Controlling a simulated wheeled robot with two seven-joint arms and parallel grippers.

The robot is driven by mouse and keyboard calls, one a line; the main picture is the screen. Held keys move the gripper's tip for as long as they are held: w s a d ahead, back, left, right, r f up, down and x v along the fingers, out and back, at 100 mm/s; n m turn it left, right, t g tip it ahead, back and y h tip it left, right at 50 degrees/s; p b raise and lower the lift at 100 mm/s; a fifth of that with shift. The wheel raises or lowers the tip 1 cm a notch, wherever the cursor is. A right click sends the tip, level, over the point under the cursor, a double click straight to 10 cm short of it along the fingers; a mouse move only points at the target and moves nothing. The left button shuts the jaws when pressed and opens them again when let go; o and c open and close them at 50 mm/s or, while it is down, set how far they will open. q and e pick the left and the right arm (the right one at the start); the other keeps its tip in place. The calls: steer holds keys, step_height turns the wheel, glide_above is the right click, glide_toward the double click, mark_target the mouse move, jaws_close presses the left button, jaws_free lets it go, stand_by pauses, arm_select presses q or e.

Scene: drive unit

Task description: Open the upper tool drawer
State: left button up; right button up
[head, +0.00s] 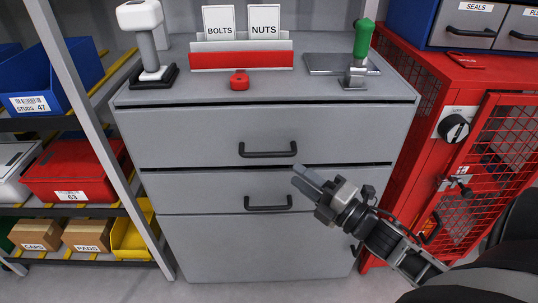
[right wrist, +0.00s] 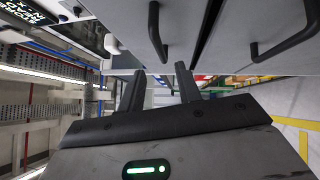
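The grey drawer cabinet (head: 200,185) stands in the middle of the head view. Its upper drawer (head: 190,135) looks shut, with thin dark gaps above and below its front. The upper drawer's black bar handle (head: 268,150) is bare; it also shows in the right wrist view (right wrist: 156,32). The lower handle (head: 268,204) shows in the wrist view too (right wrist: 284,36). My right gripper (head: 298,178) is open and empty, right of and below the upper handle, apart from it. In the right wrist view its two fingers (right wrist: 160,84) stand apart. My left gripper is not in view.
On the cabinet top are a red-and-grey card holder (head: 240,60), a red piece (head: 239,81), a white-handled tool (head: 150,40) and a green-handled lever (head: 363,45). A red mesh locker (head: 410,120) stands close on the right, a bin shelf (head: 75,125) on the left.

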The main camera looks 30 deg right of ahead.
mark_target(269, 155)
steer(key=x, duration=1)
jaws_close()
